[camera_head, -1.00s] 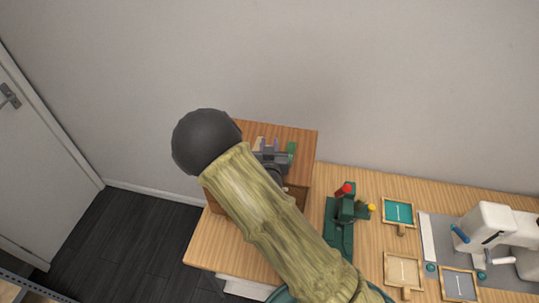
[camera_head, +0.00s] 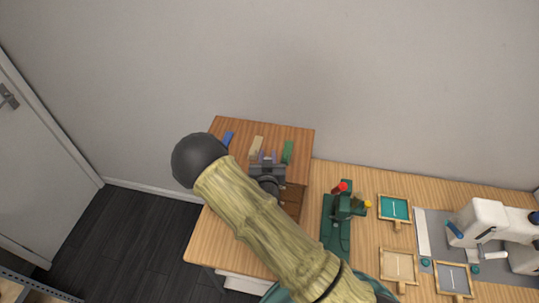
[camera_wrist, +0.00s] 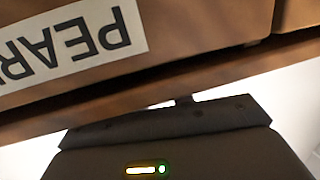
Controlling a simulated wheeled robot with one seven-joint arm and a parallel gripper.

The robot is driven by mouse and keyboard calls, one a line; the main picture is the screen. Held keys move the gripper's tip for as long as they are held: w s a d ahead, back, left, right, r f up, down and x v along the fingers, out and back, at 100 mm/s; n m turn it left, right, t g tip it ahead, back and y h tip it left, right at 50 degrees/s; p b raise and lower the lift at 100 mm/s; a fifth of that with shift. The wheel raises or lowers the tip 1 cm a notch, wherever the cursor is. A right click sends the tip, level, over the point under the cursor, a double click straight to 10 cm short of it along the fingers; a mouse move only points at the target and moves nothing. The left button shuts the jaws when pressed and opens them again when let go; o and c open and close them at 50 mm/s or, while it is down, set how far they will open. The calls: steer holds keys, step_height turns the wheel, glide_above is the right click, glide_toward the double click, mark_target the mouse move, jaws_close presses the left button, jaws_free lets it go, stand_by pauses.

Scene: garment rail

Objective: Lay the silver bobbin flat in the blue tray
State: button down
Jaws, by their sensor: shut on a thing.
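My gripper (camera_head: 267,168) is at the front of the wooden cabinet, partly hidden behind my arm in the head view. In the wrist view its dark body faces a wooden drawer front (camera_wrist: 190,50) with an upside-down white label reading "PEAR…". It is shut, seemingly on the drawer's handle, but the fingertips and the grip are hidden. I see no silver bobbin. On the right of the table are a teal tray (camera_head: 395,219), a beige tray (camera_head: 384,266) and a grey-blue tray (camera_head: 440,290); none shows as plainly blue.
The cabinet top (camera_head: 299,134) carries small blue (camera_head: 228,138), beige (camera_head: 256,146) and green (camera_head: 288,152) pieces. A green stand (camera_head: 336,228) with red and yellow knobs stands between the cabinet and trays. A white sewing machine (camera_head: 482,218) is at far right.

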steer(key=shift+d+f, duration=0.1)
steer(key=shift+d, duration=0.1)
steer(key=shift+w+f, duration=0.1)
steer(key=shift+f, duration=0.1)
steer(key=c, duration=1.5)
jaws_free()
steer(key=shift+w+d+r, duration=0.1)
steer(key=shift+r, duration=0.1)
steer(key=s+r+b, duration=0.2)
steer(key=s+b, duration=0.2)
steer(key=s, duration=0.8)
steer(key=shift+d, duration=0.2)
steer(key=shift+f, duration=0.1)
